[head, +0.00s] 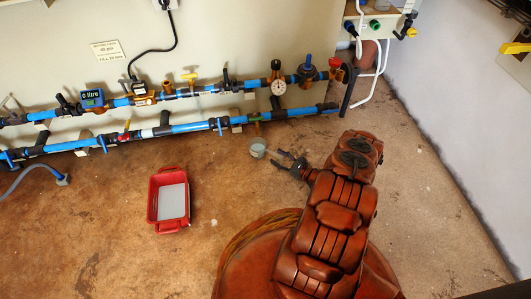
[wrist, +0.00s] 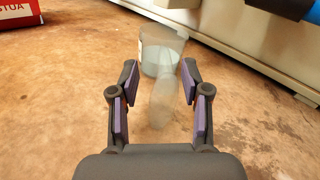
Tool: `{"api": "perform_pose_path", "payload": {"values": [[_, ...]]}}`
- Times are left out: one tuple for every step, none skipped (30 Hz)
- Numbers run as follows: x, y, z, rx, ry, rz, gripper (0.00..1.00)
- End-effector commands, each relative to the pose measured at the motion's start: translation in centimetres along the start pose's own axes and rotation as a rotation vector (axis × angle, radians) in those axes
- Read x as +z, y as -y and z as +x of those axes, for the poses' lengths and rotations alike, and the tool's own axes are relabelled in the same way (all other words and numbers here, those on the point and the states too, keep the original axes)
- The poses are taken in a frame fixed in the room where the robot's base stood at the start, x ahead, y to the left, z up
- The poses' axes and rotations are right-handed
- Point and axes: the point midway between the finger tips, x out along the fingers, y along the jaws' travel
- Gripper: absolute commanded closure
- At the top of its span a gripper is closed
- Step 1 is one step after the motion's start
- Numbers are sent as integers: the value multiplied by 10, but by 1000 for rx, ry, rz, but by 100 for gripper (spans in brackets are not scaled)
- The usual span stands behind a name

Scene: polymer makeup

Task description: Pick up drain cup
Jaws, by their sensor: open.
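The drain cup (head: 258,148) is a small, pale, see-through cup standing on the brown floor below the pipes. In the wrist view the drain cup (wrist: 158,48) is just ahead of the fingertips. A blurred translucent part, which looks like its handle, reaches back from it between the fingers. My gripper (head: 281,157) is low, to the right of the cup in the head view. In the wrist view my gripper (wrist: 159,78) is open, its two padded fingers either side of that translucent part. I cannot tell whether either finger touches it.
A red tray (head: 154,205) with a pale inside stands on the floor at left. A red object with white lettering (wrist: 16,14) shows at upper left in the wrist view. Blue pipes (head: 180,128) with valves and gauges run along the panel behind the cup. Open floor surrounds the cup.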

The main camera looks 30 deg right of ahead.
Motion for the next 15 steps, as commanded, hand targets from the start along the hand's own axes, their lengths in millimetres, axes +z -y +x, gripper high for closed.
{"api": "perform_pose_path", "payload": {"values": [[0,1,3,0,1,0,53],[0,1,5,1,0,0,53],[0,2,8,1,0,-1,53],[0,3,11,0,-1,-1,53],[0,3,15,1,-1,-1,53],[0,3,19,2,-1,-1,53],[-1,4,22,2,-1,-2,53],[0,5,25,0,-2,-2,53],[0,6,29,2,-1,-2,53],[-1,5,33,2,0,-2,53],[-1,5,36,1,0,-1,53],[-1,5,40,1,1,-1,53],[-1,5,43,1,1,-1,53],[0,5,45,1,1,0,53],[0,5,47,1,1,0,53]]}}
